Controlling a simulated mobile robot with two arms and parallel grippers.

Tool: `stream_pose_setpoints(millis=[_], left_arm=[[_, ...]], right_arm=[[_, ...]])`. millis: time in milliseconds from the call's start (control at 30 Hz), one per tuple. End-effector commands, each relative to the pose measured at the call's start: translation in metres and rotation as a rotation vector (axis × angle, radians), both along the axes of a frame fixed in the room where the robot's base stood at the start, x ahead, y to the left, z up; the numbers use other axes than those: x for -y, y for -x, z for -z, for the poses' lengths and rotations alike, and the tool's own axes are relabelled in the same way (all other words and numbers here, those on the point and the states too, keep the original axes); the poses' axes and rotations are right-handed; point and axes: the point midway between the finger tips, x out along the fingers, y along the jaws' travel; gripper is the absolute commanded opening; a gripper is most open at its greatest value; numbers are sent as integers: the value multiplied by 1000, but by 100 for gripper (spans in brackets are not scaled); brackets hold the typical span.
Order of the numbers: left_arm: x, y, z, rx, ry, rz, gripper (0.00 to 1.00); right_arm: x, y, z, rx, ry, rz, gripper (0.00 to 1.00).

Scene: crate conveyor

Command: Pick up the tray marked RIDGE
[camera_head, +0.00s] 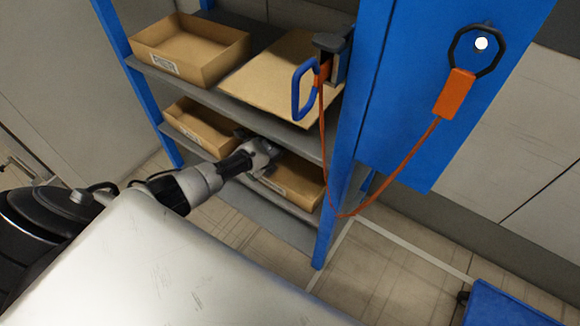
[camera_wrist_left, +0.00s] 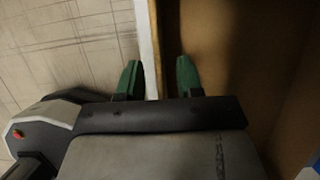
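Open brown trays with pale front labels stand on the blue-framed shelf: one at the upper left (camera_head: 190,72), one at the lower left (camera_head: 192,112) and one at the lower right (camera_head: 300,190). The label lettering is too small to read surely, so I cannot tell which is RIDGE. My left gripper (camera_head: 266,162) is at the lower right tray and hides part of it. In the left wrist view, its green fingers (camera_wrist_left: 158,80) are open and apart, on either side of a tray wall (camera_wrist_left: 158,45). My right gripper is out of view.
A flat brown panel (camera_head: 278,82) lies on the upper shelf above my left gripper. A blue post (camera_head: 345,165) stands right of the tray. An orange cord (camera_head: 400,165) with a blue clip (camera_head: 303,92) hangs across it.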

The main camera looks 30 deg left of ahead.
Motion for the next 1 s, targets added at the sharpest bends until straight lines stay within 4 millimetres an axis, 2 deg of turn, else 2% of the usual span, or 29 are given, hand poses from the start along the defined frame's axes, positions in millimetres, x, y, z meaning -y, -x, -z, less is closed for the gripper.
stream_pose_setpoints(millis=[100,333,900,1000], left_arm=[[0,0,-2,1,0,-1,35],[0,0,-2,1,0,-1,0],[1,1,-5,1,0,-1,0],[0,3,-7,2,0,-1,0]], right_arm=[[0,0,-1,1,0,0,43],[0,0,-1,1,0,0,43],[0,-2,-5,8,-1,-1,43],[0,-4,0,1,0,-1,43]])
